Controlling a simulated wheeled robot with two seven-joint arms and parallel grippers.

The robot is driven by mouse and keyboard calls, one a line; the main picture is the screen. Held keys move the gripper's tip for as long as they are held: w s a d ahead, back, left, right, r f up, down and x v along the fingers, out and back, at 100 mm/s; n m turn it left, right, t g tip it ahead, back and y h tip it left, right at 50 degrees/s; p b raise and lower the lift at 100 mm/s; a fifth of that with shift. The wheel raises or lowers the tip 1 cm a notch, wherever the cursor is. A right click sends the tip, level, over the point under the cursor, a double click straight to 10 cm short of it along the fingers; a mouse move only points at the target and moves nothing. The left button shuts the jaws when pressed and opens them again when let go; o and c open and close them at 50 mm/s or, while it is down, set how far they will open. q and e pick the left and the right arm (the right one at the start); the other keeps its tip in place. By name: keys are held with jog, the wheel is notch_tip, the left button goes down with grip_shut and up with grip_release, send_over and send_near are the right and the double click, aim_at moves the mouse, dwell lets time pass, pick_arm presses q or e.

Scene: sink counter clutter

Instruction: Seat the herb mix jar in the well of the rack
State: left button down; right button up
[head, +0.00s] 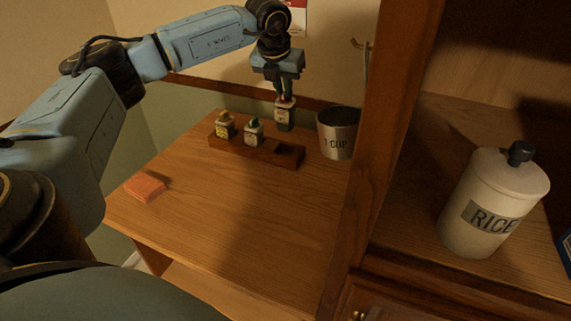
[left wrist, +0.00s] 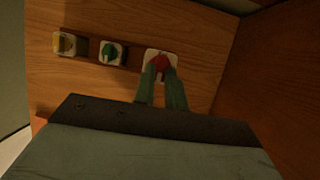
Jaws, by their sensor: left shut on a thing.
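A small jar with a pale label and green contents (head: 285,118) hangs in my left gripper (head: 285,98), which is shut on its top. In the left wrist view my left gripper (left wrist: 162,72) is shut on the red lid of this jar (left wrist: 160,61). I cannot read its label. The dark wooden rack (head: 230,146) stands on the counter below, with a dark empty well (head: 284,150) at its right end. The held jar is above the rack's right part, upright and apart from it. My right gripper is not in view.
A yellow-lidded jar (head: 225,126) and a green-lidded jar (head: 253,132) sit in the rack. A metal cup (head: 338,133) stands close to the rack's right end. A pink sponge (head: 146,187) lies at the left; the front counter is clear. A rice canister (head: 492,203) stands right of the wooden post.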

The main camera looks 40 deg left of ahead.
aim_at(282, 115)
pick_arm(q)
notch_tip(282, 115, down, 10)
jog(key=shift+r, duration=0.1)
dwell(0.4)
jog(key=c, duration=1.5)
grip_release()
jog(key=shift+f, duration=0.2)
jog(key=shift+o, duration=0.2)
jog(key=shift+r, duration=0.25)
jog(key=v, duration=1.2)
jog(key=shift+d+f, duration=0.1)
